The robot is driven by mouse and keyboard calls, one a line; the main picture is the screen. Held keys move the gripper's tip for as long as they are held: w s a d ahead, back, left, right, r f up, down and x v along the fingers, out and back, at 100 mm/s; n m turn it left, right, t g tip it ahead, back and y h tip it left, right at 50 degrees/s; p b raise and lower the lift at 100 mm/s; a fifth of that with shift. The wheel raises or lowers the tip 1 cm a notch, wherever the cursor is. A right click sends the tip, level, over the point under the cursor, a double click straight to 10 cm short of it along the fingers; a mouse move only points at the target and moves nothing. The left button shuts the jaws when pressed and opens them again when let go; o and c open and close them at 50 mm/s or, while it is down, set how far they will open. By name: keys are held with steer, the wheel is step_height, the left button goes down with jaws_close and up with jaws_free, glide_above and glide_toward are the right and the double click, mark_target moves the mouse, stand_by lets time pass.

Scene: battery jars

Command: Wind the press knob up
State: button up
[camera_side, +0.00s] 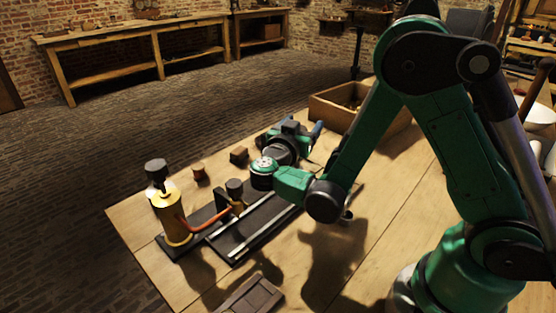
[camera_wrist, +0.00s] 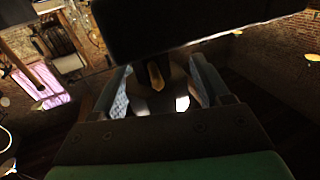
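A brass cylinder (camera_side: 172,218) with a black knob (camera_side: 156,168) on top stands upright at the table's left end. A smaller brass fitting with a black knob (camera_side: 235,187) stands to its right, by a dark upright plate (camera_side: 222,203). I cannot tell which is the press knob. My gripper (camera_side: 294,134) is behind my wrist, apart from both knobs, and its fingertips are partly hidden in the side view. In the wrist view my gripper (camera_wrist: 160,84) has its two blue-grey fingers spread apart. A small brass-coloured thing (camera_wrist: 156,76) shows between them; I cannot tell what it is.
A reddish tube (camera_side: 200,226) joins the two brass parts. A dark railed base (camera_side: 250,232) lies below. Small brown pieces (camera_side: 199,171) (camera_side: 239,155) stand behind. A wooden crate (camera_side: 340,112) is at the back, a dark slab (camera_side: 252,297) at the front.

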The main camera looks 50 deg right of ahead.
steer(key=shift+a, duration=0.15)
steer(key=shift+v, duration=2.7)
